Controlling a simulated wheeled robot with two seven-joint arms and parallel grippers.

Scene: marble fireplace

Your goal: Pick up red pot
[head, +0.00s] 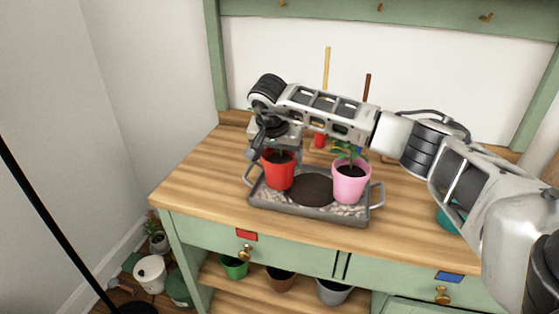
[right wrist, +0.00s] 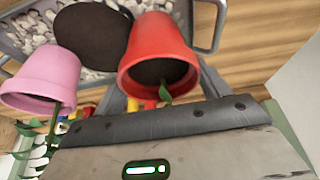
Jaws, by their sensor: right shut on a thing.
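The red pot (head: 278,171) holds dark soil and a small green plant, and is at the left part of a grey tray (head: 310,213). My right gripper (head: 268,140) reaches it from behind and above, and is shut on the pot. In the right wrist view the red pot (right wrist: 160,42) sits between the grey fingers, with its soil and a green leaf showing. I cannot tell whether its base touches the tray. My left gripper is not in view.
A pink pot (head: 350,184) with a plant stands at the tray's right, beside a dark soil patch (head: 308,189). The wooden bench top (head: 200,170) is clear at left. Green, brown and grey pots stand on the shelf below. A black pole (head: 50,220) crosses the left.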

